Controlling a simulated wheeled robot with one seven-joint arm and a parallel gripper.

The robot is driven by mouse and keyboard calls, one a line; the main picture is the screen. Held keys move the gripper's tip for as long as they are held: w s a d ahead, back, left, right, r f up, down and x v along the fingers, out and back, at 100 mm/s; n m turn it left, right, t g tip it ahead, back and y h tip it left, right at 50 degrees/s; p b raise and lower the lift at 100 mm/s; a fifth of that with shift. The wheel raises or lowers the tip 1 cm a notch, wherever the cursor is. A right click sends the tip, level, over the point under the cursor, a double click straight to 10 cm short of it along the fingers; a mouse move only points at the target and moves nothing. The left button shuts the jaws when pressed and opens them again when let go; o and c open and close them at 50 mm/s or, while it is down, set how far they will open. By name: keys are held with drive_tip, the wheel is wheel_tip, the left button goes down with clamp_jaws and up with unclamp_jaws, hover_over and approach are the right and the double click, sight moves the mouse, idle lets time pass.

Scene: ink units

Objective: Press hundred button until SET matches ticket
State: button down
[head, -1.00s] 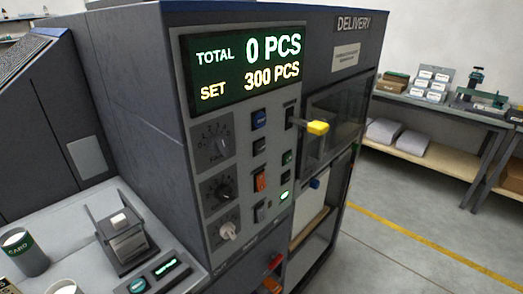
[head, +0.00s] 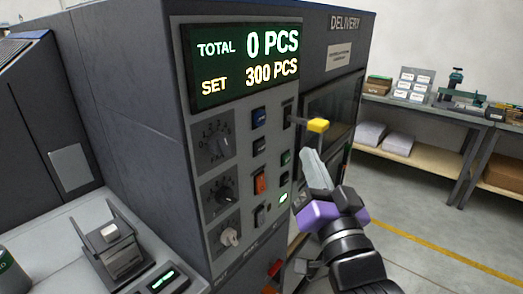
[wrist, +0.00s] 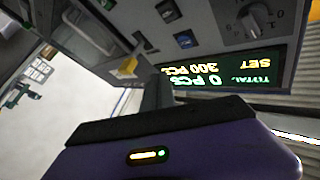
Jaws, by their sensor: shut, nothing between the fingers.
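The display (head: 245,65) on the dark machine reads TOTAL 0 PCS and SET 300 PCS; it shows upside down in the wrist view (wrist: 215,77). Labels are too small to read, so I cannot tell which is the hundred button. No ticket is readable. My gripper (head: 308,156) is shut and empty, pointing up just right of the panel, apart from the buttons in the picture.
A yellow-tipped lever (head: 318,125) sticks out close above my fingertips, and also shows in the wrist view (wrist: 127,66). Three knobs line the panel's left, including a pale one (head: 229,237). A shelf table (head: 440,112) stands at the back right. The floor at right is clear.

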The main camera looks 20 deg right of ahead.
sight(260, 147)
drive_tip(key=f+m, duration=0.1)
drive_tip(key=w+d+f+m+g, duration=0.1)
drive_tip(key=f+m+g+h, duration=0.1)
drive_tip(key=shift+w+d+f, duration=0.15)
drive_tip(key=shift+w+d, duration=0.05)
drive_tip(key=shift+w, duration=0.05)
drive_tip(key=w+a+b, duration=0.2)
drive_tip(key=w+a, duration=0.3)
drive_tip(key=w, duration=0.2)
idle(0.5)
drive_tip(key=shift+w+a, duration=0.15)
drive_tip(key=shift+w, duration=0.05)
idle(1.8)
drive_tip(key=shift+w+a+b, duration=0.15)
drive_tip(key=shift+w+b, duration=0.1)
drive_tip(key=shift+b, duration=0.1)
